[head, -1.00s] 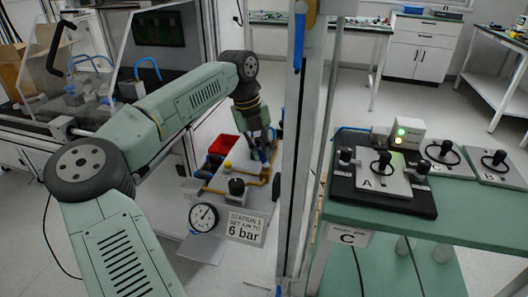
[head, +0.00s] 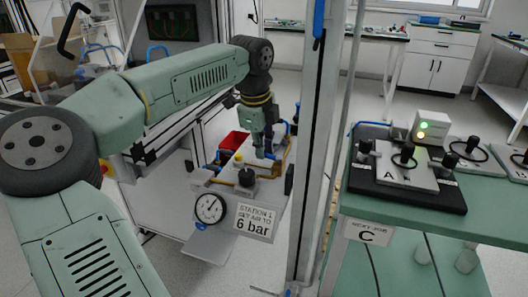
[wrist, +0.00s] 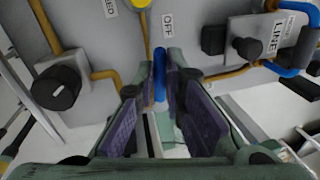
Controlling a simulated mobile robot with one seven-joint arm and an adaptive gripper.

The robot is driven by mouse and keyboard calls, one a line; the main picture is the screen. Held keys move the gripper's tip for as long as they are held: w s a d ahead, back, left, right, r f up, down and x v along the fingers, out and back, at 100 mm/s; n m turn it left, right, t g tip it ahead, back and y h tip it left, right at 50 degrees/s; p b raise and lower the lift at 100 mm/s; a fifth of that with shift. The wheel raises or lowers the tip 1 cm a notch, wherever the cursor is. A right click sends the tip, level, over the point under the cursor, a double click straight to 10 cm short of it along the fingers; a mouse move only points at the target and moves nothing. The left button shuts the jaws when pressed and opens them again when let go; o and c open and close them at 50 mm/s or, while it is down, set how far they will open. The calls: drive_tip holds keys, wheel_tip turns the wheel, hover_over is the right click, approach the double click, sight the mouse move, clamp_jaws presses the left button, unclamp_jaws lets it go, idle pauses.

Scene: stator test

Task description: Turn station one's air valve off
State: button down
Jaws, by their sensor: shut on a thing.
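Station one's air panel (head: 214,178) stands left of the tall post in the head view. It carries a sign (head: 255,222) reading "STATION 1 SET AIR TO 6 bar". In the wrist view, a blue valve handle (wrist: 159,75) lies between my gripper's (wrist: 160,100) purple pads. My gripper is shut on it. An OFF label (wrist: 167,25) is just above and right of the handle's upper end. In the head view my gripper (head: 268,152) reaches down over the panel's pipes and hides most of the handle. The valve's pivot is not clear.
A gauge (head: 210,208) and black knob (head: 246,177) are at the panel's front. A yellow part (wrist: 143,3), a black knob (wrist: 56,87) and a LINE fitting (wrist: 249,47) surround my gripper. A metal post (head: 322,150) stands to the right.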

drive_tip(key=shift+s+n+b, duration=0.3)
drive_tip(key=shift+n+b, duration=0.15)
drive_tip(key=shift+n, duration=0.35)
drive_tip(key=c, duration=1.7)
unclamp_jaws()
drive_tip(key=shift+o, duration=0.2)
drive_tip(key=shift+r, duration=0.15)
wheel_tip(320, 180, up, 12)
drive_tip(key=s, duration=0.2)
drive_tip(key=shift+s+a+f, duration=0.2)
drive_tip(key=shift+a+f, duration=0.05)
drive_tip(key=shift+a, duration=0.1)
